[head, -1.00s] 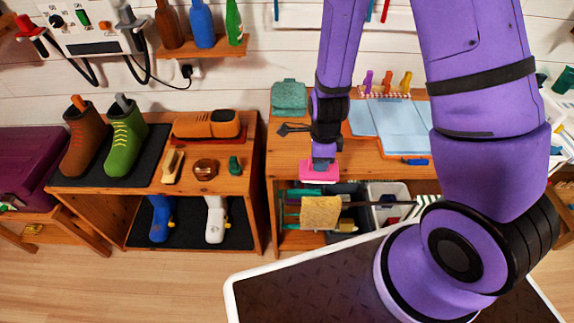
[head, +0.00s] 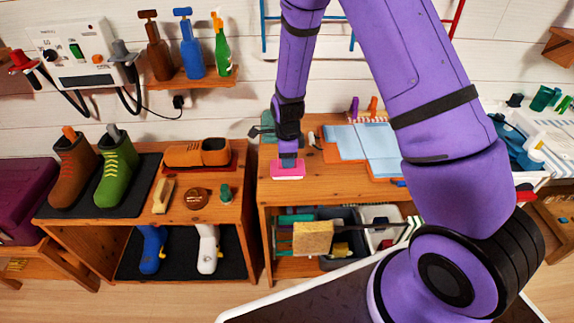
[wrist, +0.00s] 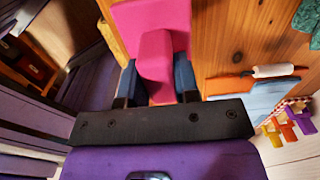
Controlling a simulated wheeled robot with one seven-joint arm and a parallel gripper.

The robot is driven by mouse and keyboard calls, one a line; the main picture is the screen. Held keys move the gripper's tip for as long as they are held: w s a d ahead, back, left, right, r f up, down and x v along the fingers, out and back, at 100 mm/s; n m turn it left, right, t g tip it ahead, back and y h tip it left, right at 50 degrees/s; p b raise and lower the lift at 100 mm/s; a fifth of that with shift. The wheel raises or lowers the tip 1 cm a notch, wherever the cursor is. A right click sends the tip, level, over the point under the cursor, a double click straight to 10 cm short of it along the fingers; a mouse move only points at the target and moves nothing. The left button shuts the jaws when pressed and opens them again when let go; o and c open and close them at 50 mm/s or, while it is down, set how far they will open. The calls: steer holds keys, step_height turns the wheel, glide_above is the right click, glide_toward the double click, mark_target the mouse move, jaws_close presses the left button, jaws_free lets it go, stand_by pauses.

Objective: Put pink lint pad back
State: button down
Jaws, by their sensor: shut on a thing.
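The pink lint pad (head: 287,172) is a flat pink block with a raised grip, at the front left of the right wooden table (head: 330,189). My gripper (head: 288,158) is above it with its fingers pointing down. In the wrist view, my gripper (wrist: 155,88) is shut on the raised grip of the pink lint pad (wrist: 158,45), with a dark finger on each side. The pad's flat part lies over or against the wooden top; I cannot tell whether it touches.
Light blue cloths (head: 375,148) lie right of the pad. A tan sponge-like block (head: 313,238) on a dark rod is in front of the table. The left shelf (head: 240,170) holds boots, a shoe and brushes. A grey bin (head: 345,222) sits below the tabletop.

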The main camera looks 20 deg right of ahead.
steer(key=shift+w, duration=0.2)
steer(key=shift+f, duration=1.75)
steer(key=shift+f, duration=0.1)
steer(key=c, duration=0.8)
jaws_free()
steer(key=shift+c, duration=0.2)
